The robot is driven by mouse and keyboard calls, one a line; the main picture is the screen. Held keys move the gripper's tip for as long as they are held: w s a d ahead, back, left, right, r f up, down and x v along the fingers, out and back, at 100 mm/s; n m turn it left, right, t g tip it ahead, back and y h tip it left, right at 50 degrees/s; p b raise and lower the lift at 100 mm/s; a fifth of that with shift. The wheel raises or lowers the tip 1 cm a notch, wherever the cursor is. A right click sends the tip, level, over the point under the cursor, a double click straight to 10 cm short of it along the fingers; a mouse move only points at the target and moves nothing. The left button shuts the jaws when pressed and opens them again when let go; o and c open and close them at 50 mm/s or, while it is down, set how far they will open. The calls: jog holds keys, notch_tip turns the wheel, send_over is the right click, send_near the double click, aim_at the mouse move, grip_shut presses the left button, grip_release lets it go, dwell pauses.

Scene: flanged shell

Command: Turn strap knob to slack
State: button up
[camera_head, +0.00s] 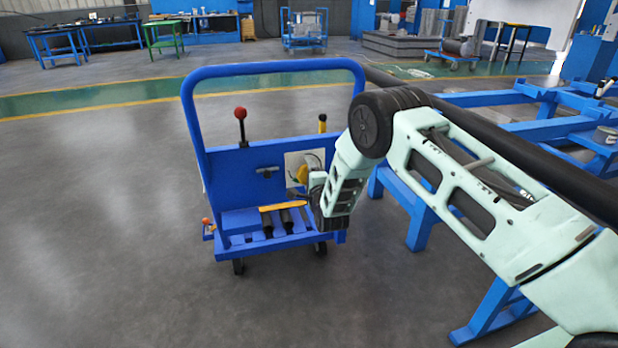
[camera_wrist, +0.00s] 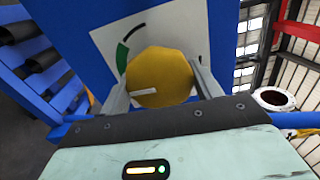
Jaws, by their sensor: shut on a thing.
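The strap knob (camera_wrist: 160,74) is a yellow, many-sided knob with a pale pointer line across its face. It sits on a white plate (camera_wrist: 105,40) with a green and dark arc on the blue panel. In the wrist view my gripper (camera_wrist: 160,82) has one finger on each side of the knob and is shut on it. The pointer line lies toward the knob's lower left. In the head view the knob (camera_head: 302,174) shows beside my gripper (camera_head: 312,182), partly hidden by it, on the cart's panel.
The blue cart (camera_head: 275,68) stands on grey floor. A red-topped lever (camera_head: 240,118) and a yellow-topped lever (camera_head: 322,124) rise from its panel. Rollers (camera_head: 287,218) lie low on the cart. A blue frame with a long black pipe (camera_head: 530,150) stands at the right. Floor at left is clear.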

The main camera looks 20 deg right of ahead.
jog(key=n+b, duration=0.1)
jog(key=n, duration=0.3)
jog(key=shift+n, duration=0.3)
jog(key=n+b, duration=0.1)
jog(key=n, duration=0.4)
jog(key=shift+a+n, duration=0.1)
jog(key=shift+n, duration=0.2)
jog(key=n, duration=0.4)
jog(key=n+b, duration=0.1)
jog(key=n, duration=0.8)
jog(key=shift+n, duration=0.3)
jog(key=n, duration=0.4)
jog(key=shift+a+f+n+b, duration=0.1)
jog(key=shift+n+b, duration=0.2)
jog(key=shift+b, duration=0.1)
jog(key=n, duration=0.4)
jog(key=shift+n+b, duration=0.5)
jog(key=shift+n, duration=1.6)
